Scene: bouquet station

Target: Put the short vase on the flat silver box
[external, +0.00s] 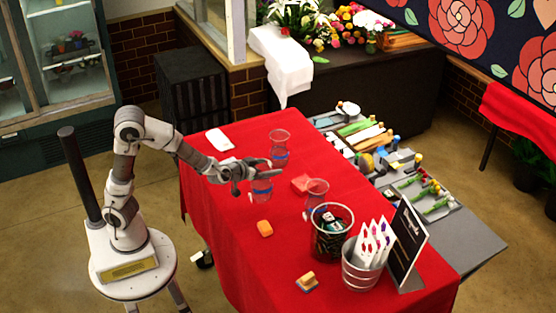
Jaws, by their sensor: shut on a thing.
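My gripper (262,172) is shut on the rim of a clear glass vase (262,190) with a blue band, upright over the red table. I cannot tell whether its base touches the cloth. Similar glass vases stand behind it (280,142) and to its right (317,190); which is shortest is hard to judge. A small light-grey box (402,157) lies among items on the grey surface at the right; I cannot tell if it is the flat silver box. A flat whitish object (219,140) lies at the table's back left.
A dark mesh bin (333,240), a metal bucket with cards (359,276) and a black sign (409,240) crowd the right front of the table. The left front cloth is clear.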

